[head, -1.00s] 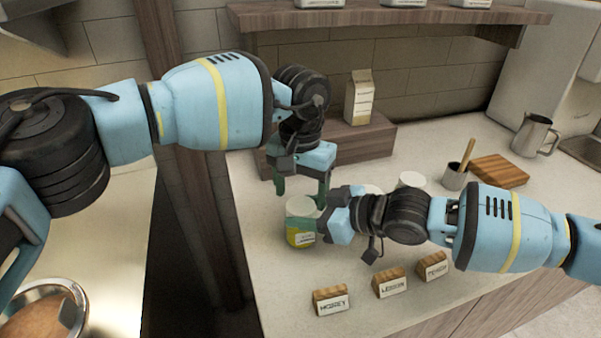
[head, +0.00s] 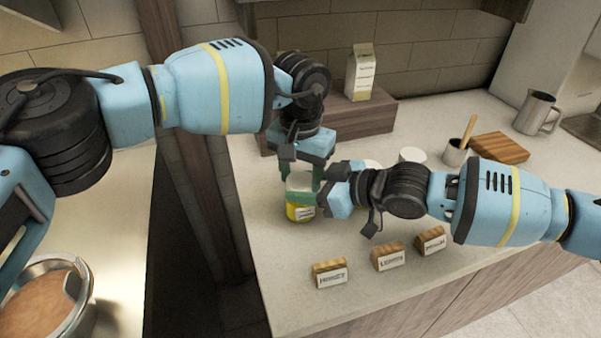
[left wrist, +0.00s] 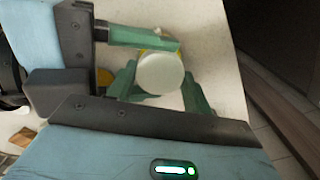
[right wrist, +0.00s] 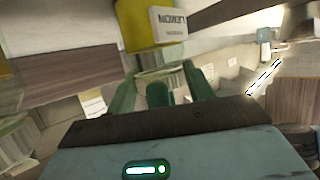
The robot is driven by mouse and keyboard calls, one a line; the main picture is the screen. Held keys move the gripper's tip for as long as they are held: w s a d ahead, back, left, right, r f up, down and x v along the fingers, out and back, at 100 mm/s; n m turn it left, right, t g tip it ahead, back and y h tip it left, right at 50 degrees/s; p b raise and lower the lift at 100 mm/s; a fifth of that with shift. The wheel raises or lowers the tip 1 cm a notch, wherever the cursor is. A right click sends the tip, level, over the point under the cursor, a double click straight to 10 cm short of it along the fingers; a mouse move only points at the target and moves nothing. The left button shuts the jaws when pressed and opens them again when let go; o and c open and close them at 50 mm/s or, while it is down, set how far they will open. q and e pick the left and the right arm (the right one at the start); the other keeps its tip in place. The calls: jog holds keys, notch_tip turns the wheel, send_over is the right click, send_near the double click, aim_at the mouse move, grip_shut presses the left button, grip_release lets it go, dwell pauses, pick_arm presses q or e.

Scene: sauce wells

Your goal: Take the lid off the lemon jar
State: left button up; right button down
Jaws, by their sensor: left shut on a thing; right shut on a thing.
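The lemon jar (head: 297,213), with yellow contents, stands upright on the counter; its LEMON label shows close up in the right wrist view (right wrist: 168,22). Its round white lid (left wrist: 160,72) is on top. My left gripper (head: 300,180) points down from above, shut on the lid, a finger on each side. My right gripper (head: 312,199) comes in from the right, shut on the jar's body, a green finger across its front. The grippers hide much of the jar in the head view. I cannot see any gap between lid and jar.
Two white-lidded jars (head: 412,155) stand behind my right wrist. Wooden label blocks (head: 388,257) line the front. A carton (head: 360,72) stands on a raised wooden step (head: 360,118). A cup with a stick (head: 456,152), board (head: 500,148) and metal jug (head: 537,112) are right. A pot (head: 78,302) is lower left.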

pick_arm(q)
jog(key=n, duration=0.3)
jog(key=shift+w+a+n, duration=0.1)
jog(key=shift+n, duration=0.2)
jog(key=o, duration=1.1)
jog(key=shift+r, duration=2.35)
jog(key=shift+c, duration=1.4)
jog(key=shift+d+r+m, duration=0.25)
jog(key=shift+r+m, duration=0.45)
jog(key=shift+m, duration=0.2)
jog(key=shift+a+r+m, duration=0.15)
jog(key=shift+r+m, duration=0.75)
jog(key=shift+r, duration=0.05)
